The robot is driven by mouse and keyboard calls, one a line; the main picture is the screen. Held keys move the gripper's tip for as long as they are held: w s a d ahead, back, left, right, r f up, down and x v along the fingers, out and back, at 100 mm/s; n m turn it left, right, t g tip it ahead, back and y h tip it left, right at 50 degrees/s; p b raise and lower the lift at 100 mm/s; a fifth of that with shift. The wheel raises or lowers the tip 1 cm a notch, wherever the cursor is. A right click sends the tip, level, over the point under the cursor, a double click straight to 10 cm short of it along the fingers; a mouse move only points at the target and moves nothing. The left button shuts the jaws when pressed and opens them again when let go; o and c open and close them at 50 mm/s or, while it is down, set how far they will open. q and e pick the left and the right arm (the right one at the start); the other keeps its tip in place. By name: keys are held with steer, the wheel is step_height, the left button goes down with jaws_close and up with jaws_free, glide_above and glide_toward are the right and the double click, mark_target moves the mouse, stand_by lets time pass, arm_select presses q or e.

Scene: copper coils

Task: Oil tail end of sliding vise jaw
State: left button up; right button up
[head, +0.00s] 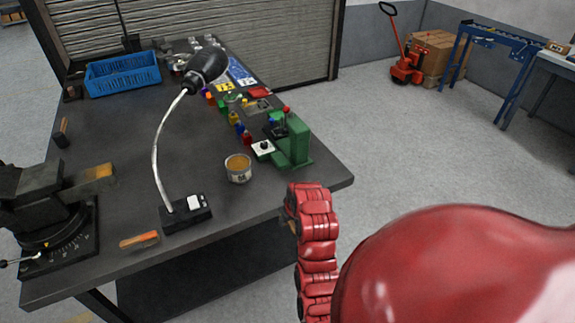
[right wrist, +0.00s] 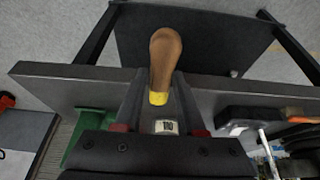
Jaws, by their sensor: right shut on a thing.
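The dark vise (head: 45,205) stands at the left edge of the bench in the head view, on a graduated round base. A worn yellowish bar (head: 90,180) sticks out from it to the right. My right gripper (right wrist: 160,92) is shut on a wooden-handled tool (right wrist: 165,55) with a yellow band, in the right wrist view. The handle points away from the palm; its other end is hidden. In the head view this gripper is mostly hidden behind my red arm near the bench's front edge, far right of the vise. My left gripper is not seen.
An open tin (head: 238,168) with amber contents stands mid-bench. A lamp (head: 187,213), an orange-handled tool (head: 139,240), a green press (head: 294,143), a blue crate (head: 122,73) and small coloured items share the bench (head: 120,130).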

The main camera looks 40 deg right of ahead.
jaws_close()
steer(key=shift+w, duration=0.1)
